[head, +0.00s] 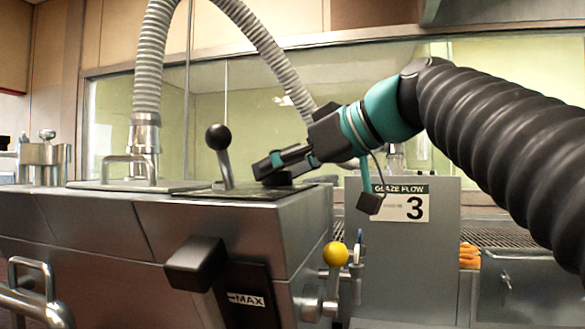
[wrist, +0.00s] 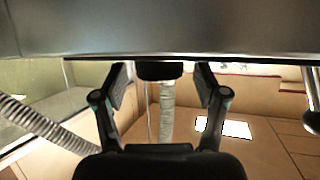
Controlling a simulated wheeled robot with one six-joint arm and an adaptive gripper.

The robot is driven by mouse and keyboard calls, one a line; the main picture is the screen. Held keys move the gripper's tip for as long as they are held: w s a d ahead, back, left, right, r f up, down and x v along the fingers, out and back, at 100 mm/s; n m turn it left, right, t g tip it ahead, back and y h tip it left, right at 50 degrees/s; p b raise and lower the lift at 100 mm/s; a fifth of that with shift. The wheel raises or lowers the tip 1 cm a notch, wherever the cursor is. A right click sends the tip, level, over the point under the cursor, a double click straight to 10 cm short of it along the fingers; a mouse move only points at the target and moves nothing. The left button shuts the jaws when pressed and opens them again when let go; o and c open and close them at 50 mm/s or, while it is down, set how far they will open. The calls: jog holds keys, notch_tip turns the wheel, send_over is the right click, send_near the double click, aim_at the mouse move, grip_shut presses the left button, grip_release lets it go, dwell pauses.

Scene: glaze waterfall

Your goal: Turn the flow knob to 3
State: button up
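The flow knob looks to be a short black knob (head: 278,180) on the flat top of the steel machine; my gripper mostly hides it in the head view. In the wrist view the dark knob (wrist: 160,71) sits between my two fingers, against the steel surface. My gripper (head: 270,165) reaches in from the right, low over the machine top. Its fingers (wrist: 162,80) stand apart on either side of the knob, with a narrow gap on each side. A sign (head: 402,203) reading "GLAZE FLOW 3" is on a grey box to the right. No pointer or scale on the knob is visible.
A lever with a black ball (head: 218,137) stands just left of my gripper. A ribbed hose (head: 149,65) rises behind it. A black block handle (head: 195,264) above a "MAX" label and a yellow ball knob (head: 335,254) are on the machine's front.

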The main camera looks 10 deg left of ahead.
jog(key=c, duration=1.1)
jog(key=shift+m+t, duration=0.3)
jog(key=shift+s+a+m+t+h, duration=0.1)
jog(key=shift+s+m+t+h, duration=0.05)
jog(key=shift+m+t+h, duration=0.45)
jog(key=shift+s+a+m+t+h, duration=0.1)
jog(key=shift+m+t+h, duration=0.3)
jog(key=shift+m+t, duration=0.3)
jog(key=shift+m+t+h+p, duration=0.5)
jog(key=shift+m+t+h, duration=0.5)
jog(key=shift+m+h, duration=0.5)
jog(key=shift+m, duration=0.1)
jog(key=o, duration=1.1)
jog(key=shift+o, duration=0.2)
jog(key=shift+s, duration=0.1)
